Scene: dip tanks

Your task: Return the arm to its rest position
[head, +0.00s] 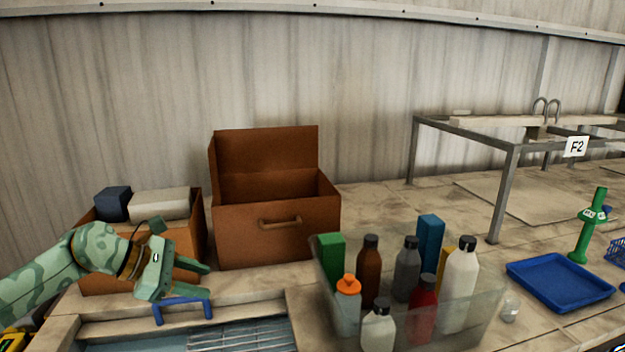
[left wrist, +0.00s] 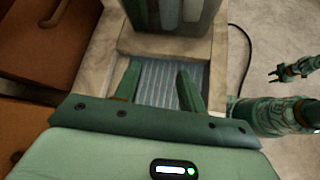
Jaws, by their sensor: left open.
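My left gripper (head: 206,279) comes in from the left of the head view, its two green fingers apart and nothing between them. It hangs above the left end of a sunken tank (head: 70,325), close over a blue handle (head: 183,301). In the left wrist view, the open fingers (left wrist: 159,70) frame the tank's ribbed floor. At the right of that view is a green arm, which looks like my right one, with its gripper (left wrist: 284,73) over the floor; it is too small to tell its jaw state. The right arm is not seen in the head view.
An open brown box (head: 270,235) stands behind the tank, and another box (head: 200,225) with grey blocks is behind my left arm. A clear bin (head: 480,320) of several bottles is to the right. Further right are a blue tray (head: 560,282) and a metal frame (head: 505,190).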

